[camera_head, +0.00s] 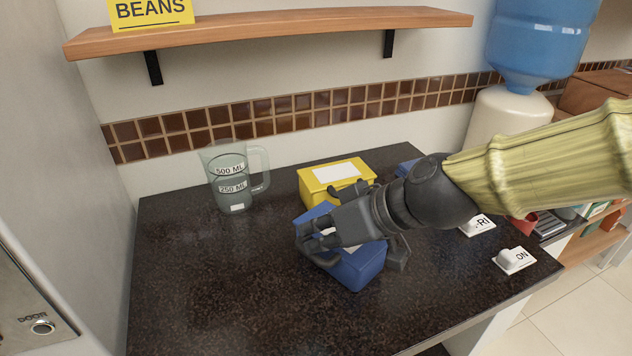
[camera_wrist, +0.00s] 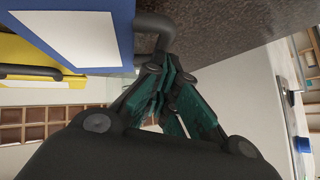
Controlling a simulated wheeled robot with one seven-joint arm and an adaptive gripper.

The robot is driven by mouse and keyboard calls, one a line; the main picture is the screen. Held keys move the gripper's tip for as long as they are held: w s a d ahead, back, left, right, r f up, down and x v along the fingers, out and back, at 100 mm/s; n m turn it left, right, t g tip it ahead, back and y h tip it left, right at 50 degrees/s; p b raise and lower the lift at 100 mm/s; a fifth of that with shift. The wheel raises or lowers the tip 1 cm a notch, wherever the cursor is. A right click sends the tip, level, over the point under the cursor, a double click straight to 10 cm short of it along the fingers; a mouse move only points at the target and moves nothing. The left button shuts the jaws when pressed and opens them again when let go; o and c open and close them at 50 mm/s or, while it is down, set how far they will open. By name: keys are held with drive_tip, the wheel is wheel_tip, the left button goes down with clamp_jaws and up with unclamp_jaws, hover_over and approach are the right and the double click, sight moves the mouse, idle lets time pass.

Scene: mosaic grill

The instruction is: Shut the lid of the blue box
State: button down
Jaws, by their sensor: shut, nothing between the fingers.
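The blue box (camera_head: 362,270) stands on the dark counter, partly hidden under my gripper in the head view. Its blue lid (camera_head: 314,213) shows at the left behind the fingers; the arm covers much of it, so I cannot tell if it is fully down. The wrist view shows a blue face with a white label (camera_wrist: 75,33) and a grey bar handle (camera_wrist: 155,27) at its edge. My gripper (camera_head: 307,243) is shut and empty over the left part of the box. Its fingertips (camera_wrist: 166,68) are close to the handle; I cannot tell whether they touch it.
A yellow box (camera_head: 311,190) stands just behind the blue box. A clear measuring jug (camera_head: 232,190) is at the back left. A wooden shelf (camera_head: 280,31) overhangs the back. The front left of the counter (camera_head: 200,290) is clear.

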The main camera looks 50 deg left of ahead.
drive_tip(key=a+r+p+v, duration=0.2)
drive_tip(key=v, duration=1)
drive_tip(key=shift+s+d+r, duration=0.25)
drive_tip(key=shift+r, duration=0.1)
